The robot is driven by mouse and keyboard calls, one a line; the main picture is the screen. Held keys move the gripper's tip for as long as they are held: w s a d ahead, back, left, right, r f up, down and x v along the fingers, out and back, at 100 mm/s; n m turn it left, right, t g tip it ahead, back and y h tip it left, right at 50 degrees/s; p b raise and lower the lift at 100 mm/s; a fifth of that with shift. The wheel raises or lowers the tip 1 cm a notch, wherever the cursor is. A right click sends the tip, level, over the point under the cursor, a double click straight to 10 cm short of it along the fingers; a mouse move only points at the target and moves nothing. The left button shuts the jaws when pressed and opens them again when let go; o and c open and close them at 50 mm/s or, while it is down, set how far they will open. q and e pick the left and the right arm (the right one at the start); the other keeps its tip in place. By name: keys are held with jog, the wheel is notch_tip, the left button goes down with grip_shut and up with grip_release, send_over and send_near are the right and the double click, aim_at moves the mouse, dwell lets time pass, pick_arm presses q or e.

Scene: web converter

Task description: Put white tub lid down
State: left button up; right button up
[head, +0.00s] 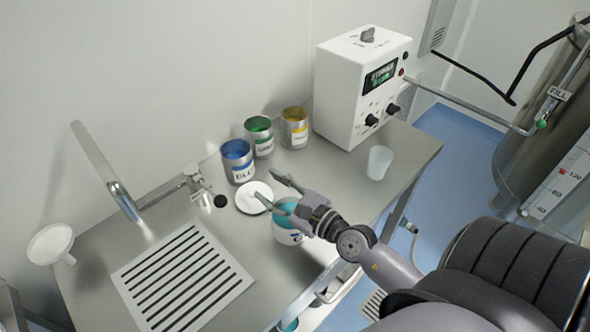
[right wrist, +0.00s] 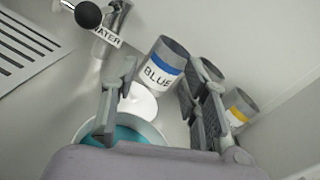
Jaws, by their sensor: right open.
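The white tub lid (head: 250,203) is a flat white disk lying on the steel bench in the head view, just behind the tub. It also shows in the right wrist view (right wrist: 140,101), partly hidden by a finger. The white tub (head: 286,237) stands open with teal contents, partly covered by my right gripper. My right gripper (head: 262,187) is open, its fingers spread above the bench, with one fingertip over or beside the lid. In the right wrist view nothing is clearly held between the fingers. My left gripper is out of view.
Blue (head: 238,166), green (head: 259,138) and yellow (head: 294,129) label cans stand behind the lid. A white control box (head: 340,95) and a translucent cup (head: 379,163) are to the right. A water tap (head: 195,182), drain grille (head: 182,279) and funnel (head: 50,243) are left.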

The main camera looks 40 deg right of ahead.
jog(key=b+v, duration=0.3)
jog(key=v, duration=0.5)
dwell(0.4)
